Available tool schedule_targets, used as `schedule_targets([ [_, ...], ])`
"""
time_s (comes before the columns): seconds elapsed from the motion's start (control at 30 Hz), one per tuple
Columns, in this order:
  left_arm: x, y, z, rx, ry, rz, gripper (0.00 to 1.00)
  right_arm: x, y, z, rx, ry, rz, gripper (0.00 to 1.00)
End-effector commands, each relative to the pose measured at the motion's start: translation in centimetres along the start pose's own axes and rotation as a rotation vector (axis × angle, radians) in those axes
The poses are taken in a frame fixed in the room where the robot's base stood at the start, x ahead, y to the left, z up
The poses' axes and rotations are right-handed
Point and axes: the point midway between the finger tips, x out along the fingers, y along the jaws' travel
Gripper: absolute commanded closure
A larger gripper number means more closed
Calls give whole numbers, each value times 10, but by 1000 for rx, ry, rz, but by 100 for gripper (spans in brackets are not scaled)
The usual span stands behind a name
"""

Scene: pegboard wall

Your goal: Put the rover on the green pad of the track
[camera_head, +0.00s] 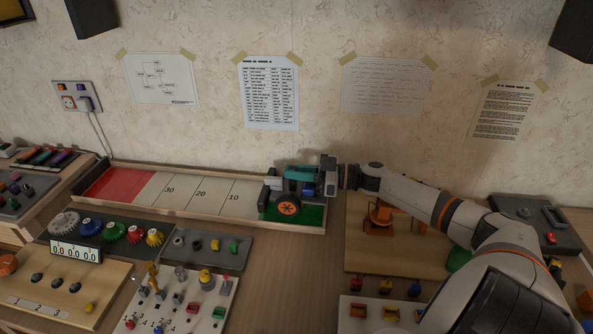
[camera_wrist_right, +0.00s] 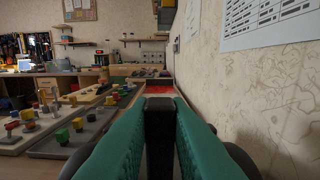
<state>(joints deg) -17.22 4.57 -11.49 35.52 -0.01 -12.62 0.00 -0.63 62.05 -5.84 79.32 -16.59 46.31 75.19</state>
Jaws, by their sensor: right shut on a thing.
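The rover (camera_head: 287,208) has a dark body and an orange-hubbed wheel. It appears upright at the right end of the track in the head view. The green pad (camera_head: 312,215) shows beside and below it; I cannot tell whether the wheels touch it. My right gripper (camera_head: 300,174) comes in from the right above the pad and is shut on the rover. In the right wrist view, teal ribbed surfaces close in on a dark upright part (camera_wrist_right: 159,118); the rest of the rover is hidden there. My left gripper is out of view.
The track (camera_head: 215,195) has a low rim, a red end and pads marked 30, 20 and 10. Gears (camera_head: 135,233), a switch panel (camera_head: 200,300) and a wooden board (camera_head: 365,262) stand in front and right. The wall is close behind.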

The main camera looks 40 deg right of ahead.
Motion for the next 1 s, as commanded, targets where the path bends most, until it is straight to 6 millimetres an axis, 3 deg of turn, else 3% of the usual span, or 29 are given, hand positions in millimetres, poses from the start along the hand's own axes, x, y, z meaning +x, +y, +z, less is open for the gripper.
schedule_targets([
  [0.2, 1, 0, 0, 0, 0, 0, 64, 0, 0, -2, 0, -3, 1, 100],
  [0.23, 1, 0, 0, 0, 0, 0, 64, 0, 1, -5, 2, 0, 1, 82],
  [0.37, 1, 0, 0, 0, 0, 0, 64, 0, 1, -5, 3, 0, 1, 62],
  [0.67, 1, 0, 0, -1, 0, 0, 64, 0, 2, -5, 6, 1, 2, 62],
  [0.8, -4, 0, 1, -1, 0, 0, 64, 0, 2, 9, 4, 0, 3, 62],
  [1.0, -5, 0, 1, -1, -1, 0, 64, -36, 1, 6, 6, 7, 0, 62],
])
